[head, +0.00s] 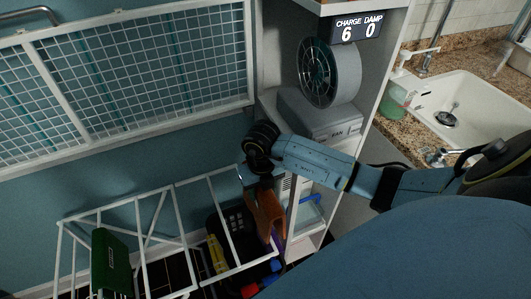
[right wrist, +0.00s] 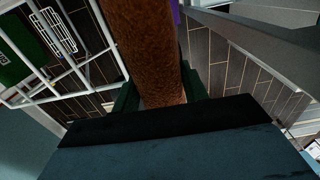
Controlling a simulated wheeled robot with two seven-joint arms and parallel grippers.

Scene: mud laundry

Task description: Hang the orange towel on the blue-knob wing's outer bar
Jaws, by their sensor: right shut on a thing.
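The orange towel (head: 267,214) hangs down in folds from my right gripper (head: 260,182), beside the right end of the white drying rack (head: 184,222). In the right wrist view the towel (right wrist: 147,45) runs between the fingers of my right gripper (right wrist: 160,95), which is shut on it. The rack's white bars spread across the lower left of the head view. Small blue parts (head: 275,265) show low near its right end; I cannot tell which is the wing's knob. My left gripper is out of view.
A green cloth (head: 111,262) hangs on the rack's left part. A dark basket (head: 235,232) stands low behind the bars. A white shelf unit with a fan (head: 330,72) and a sink (head: 470,112) stand right. A wall grid (head: 120,85) is above.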

